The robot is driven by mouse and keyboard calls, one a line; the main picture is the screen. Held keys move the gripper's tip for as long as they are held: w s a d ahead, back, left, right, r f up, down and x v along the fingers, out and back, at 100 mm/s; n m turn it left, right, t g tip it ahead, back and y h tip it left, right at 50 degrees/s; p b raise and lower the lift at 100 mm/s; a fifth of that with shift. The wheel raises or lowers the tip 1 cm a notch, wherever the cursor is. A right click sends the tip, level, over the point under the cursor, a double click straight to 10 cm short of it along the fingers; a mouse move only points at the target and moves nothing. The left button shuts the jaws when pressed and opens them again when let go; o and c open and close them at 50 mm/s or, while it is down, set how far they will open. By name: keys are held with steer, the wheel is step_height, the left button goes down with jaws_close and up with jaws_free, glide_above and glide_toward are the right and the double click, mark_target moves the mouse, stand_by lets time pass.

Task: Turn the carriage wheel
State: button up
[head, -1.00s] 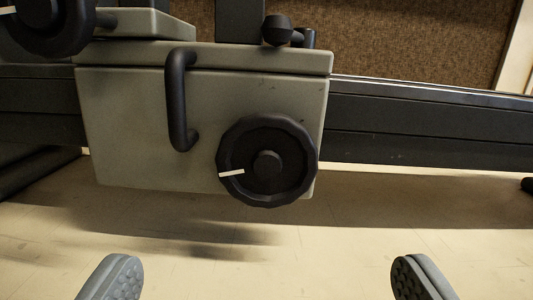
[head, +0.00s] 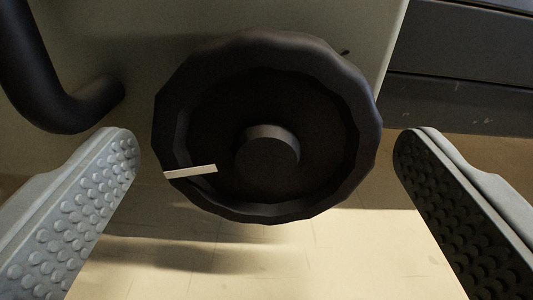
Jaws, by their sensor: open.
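The carriage wheel (head: 268,200) is a black, scalloped handwheel with a round central hub. It fills the middle of the head view. A white index mark (head: 190,172) on its face points left and slightly down. My gripper (head: 267,150) is open, with one grey studded finger on each side of the wheel. A gap shows between each fingertip and the rim, so neither finger appears to touch it. How far the fingertips are from the wheel in depth is hard to tell.
The grey-green carriage housing (head: 240,17) is behind the wheel. A black bar handle (head: 72,108) sticks out of it at upper left, close to the left finger. The dark bed rail (head: 460,70) runs off to the right. Pale floor (head: 300,265) shows below.

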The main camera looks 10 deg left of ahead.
steer(key=c, duration=1)
steer(key=shift+m, duration=0.3)
